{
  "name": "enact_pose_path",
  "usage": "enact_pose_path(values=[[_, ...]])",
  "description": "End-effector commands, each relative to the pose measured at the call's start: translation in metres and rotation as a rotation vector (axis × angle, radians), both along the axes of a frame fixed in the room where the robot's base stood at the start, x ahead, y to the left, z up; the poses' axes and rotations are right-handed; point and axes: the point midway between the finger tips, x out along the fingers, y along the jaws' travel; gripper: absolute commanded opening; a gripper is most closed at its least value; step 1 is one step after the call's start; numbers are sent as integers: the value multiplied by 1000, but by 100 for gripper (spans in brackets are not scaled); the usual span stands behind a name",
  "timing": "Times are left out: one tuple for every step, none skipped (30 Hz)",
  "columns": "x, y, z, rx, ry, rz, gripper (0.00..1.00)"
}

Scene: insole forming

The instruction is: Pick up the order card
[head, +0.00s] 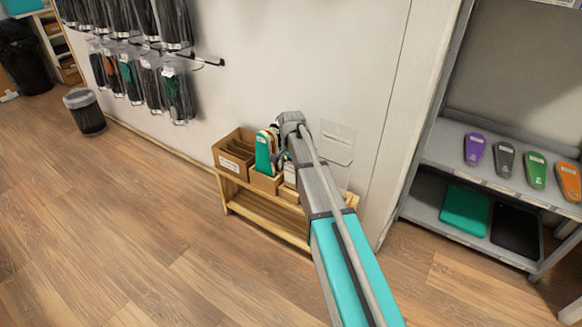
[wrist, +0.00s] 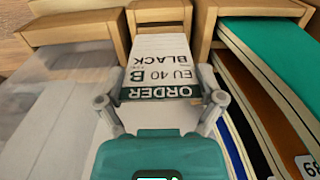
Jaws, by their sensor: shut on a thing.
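The order card (wrist: 158,60) is white with a green band reading ORDER, and the text EU 40 B BLACK shows upside down in the wrist view. It stands between wooden slot walls. My gripper (wrist: 160,97) is shut on the card, with one fingertip at each side of its green-banded end. In the head view my arm reaches to the small wooden rack, and its upper part hides the card and the fingertips.
Insoles, one of them teal (wrist: 275,45), stand close on the right of my gripper. A wooden rack (head: 270,215) holds a cardboard box (head: 235,150) at left. Grey shelves (head: 435,150) with insoles stand at right.

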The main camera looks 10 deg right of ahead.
Motion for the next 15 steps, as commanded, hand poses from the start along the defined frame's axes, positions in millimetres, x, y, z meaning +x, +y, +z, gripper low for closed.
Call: enact_pose_path(values=[[0,0,10,0,0,0,73],[0,0,12,0,0,0,73],[0,0,15,0,0,0,73],[0,0,17,0,0,0,73],[0,0,19,0,0,0,73],[0,0,21,0,0,0,73],[0,0,22,0,0,0,73],[0,0,24,0,0,0,73],[0,0,25,0,0,0,73],[0,0,26,0,0,0,73],[0,0,26,0,0,0,73],[0,0,27,0,0,0,73],[0,0,28,0,0,0,73],[0,0,28,0,0,0,73],[0,0,28,0,0,0,73]])
